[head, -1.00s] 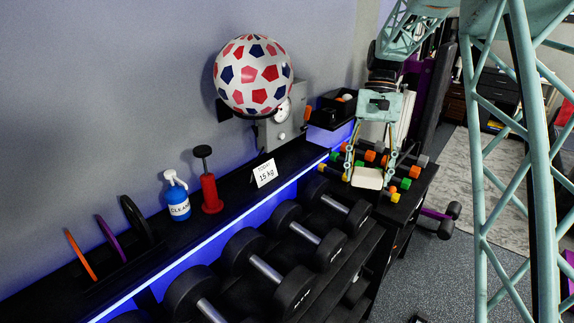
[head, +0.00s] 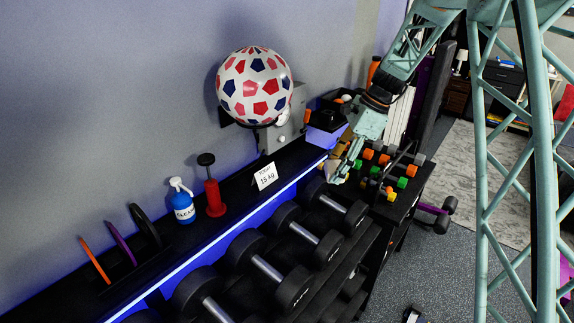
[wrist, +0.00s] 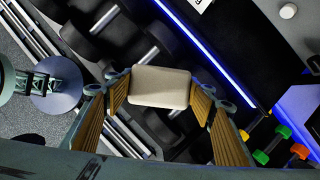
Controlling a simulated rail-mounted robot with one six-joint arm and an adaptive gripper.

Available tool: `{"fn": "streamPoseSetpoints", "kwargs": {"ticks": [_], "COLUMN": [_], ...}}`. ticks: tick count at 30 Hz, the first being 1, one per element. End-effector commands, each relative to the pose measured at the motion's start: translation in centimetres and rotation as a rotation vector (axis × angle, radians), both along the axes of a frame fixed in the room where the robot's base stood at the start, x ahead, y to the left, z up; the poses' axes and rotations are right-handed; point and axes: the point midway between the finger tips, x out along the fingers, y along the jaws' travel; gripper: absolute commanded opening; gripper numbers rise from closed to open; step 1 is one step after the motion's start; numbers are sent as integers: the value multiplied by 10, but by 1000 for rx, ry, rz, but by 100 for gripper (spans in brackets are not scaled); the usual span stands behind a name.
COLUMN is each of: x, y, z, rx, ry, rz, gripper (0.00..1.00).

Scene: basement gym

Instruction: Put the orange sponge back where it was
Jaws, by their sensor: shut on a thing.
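My gripper (wrist: 160,95) is shut on a pale beige, rounded block (wrist: 160,86), with one finger on each side. It looks cream rather than orange, and I cannot tell whether it is the sponge. In the head view my gripper (head: 338,172) is above the right end of the rack, left of the small coloured dumbbells; the block is mostly hidden there. A small orange item (head: 307,117) stands at the left of a dark bin (head: 327,118); its kind is unclear.
Black dumbbells (head: 268,268) fill the rack below a lit ledge. Small coloured dumbbells (head: 403,183) lie right.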

Motion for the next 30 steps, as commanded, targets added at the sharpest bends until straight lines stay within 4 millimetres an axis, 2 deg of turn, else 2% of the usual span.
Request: {"fn": "streamPoseSetpoints", "kwargs": {"ticks": [6, 10, 25, 30], "x": [11, 15, 17, 23], "y": [4, 5, 5, 13], "z": [4, 4, 3, 3], "rx": [0, -1, 0, -1], "ry": [-1, -1, 0, -1], "rz": [-210, -273, -300, -299], "gripper": [41, 41, 41, 41]}}
